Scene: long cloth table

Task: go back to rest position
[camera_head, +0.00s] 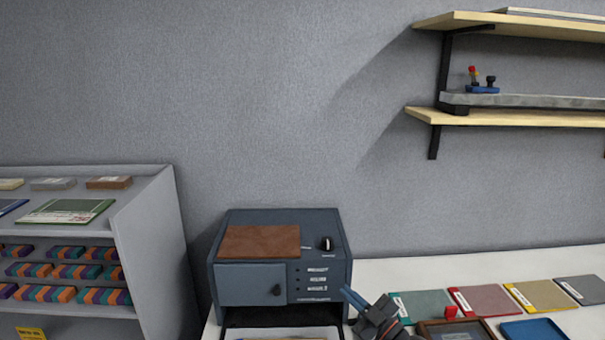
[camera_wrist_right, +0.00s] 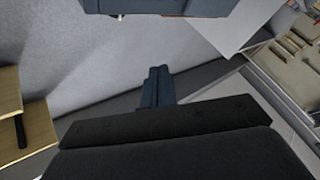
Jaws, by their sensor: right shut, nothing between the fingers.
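My right gripper (camera_head: 350,297) shows at the bottom of the head view, beside the right front of a dark blue-grey box-shaped machine (camera_head: 325,262). Its blue fingers are together and empty, pointing up and to the left. In the right wrist view the closed fingers (camera_wrist_right: 156,88) show in the middle, with nothing between them. I cannot tell whether the gripper touches the machine. My left gripper is not in view.
A brown plate (camera_head: 260,241) lies on the machine. Several coloured folders (camera_head: 486,299), a brown tray (camera_head: 455,331) and a blue tray (camera_head: 533,330) lie on the white table (camera_head: 385,270). A grey rack (camera_head: 150,225) stands left; wall shelves (camera_head: 520,117) hang upper right.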

